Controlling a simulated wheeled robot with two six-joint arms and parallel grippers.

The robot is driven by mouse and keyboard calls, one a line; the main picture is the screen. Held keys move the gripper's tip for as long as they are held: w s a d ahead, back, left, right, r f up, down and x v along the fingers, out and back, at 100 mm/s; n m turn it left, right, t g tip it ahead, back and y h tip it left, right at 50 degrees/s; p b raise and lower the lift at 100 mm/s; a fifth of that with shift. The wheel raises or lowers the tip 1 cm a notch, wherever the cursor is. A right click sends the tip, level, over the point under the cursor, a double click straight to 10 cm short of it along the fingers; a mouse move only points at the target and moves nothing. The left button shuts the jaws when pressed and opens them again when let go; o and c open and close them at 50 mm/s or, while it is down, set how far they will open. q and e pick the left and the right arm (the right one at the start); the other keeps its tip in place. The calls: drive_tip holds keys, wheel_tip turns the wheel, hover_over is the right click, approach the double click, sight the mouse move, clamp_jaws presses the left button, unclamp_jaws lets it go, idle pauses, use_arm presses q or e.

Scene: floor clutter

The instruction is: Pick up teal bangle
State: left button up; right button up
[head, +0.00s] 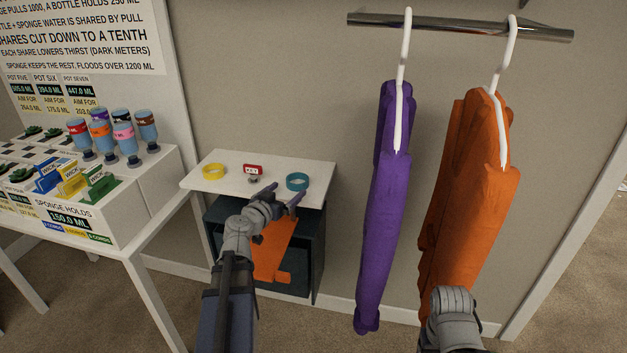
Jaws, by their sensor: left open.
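The teal bangle (297,181) lies flat on the right part of a small white-topped cabinet (232,183). My left gripper (283,195) is open and empty, with its fingers pointing toward the bangle. One finger is close in front of the bangle's near edge. I cannot tell whether it touches. My right arm shows at the lower right, but its gripper fingers cannot be made out.
A yellow bangle (214,171) and a small red-and-white sign (253,170) share the cabinet top. Purple (378,220) and orange (472,190) garments hang from a rail on the right. A white table (140,240) with bottles stands left.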

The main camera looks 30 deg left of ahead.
sight(302, 177)
use_arm(q)
drive_tip(key=shift+w+a+f+b, duration=0.1)
drive_tip(key=shift+w+f+b, duration=0.1)
drive_tip(key=shift+w, duration=1.1)
drive_tip(key=shift+w+a+f+b, duration=0.1)
drive_tip(key=shift+w+f+b, duration=0.1)
drive_tip(key=shift+w, duration=1.1)
drive_tip(key=shift+w+f+b, duration=0.15)
drive_tip(key=shift+w+b, duration=0.05)
drive_tip(key=shift+w, duration=1.1)
drive_tip(key=shift+s, duration=0.1)
drive_tip(key=c, duration=1.1)
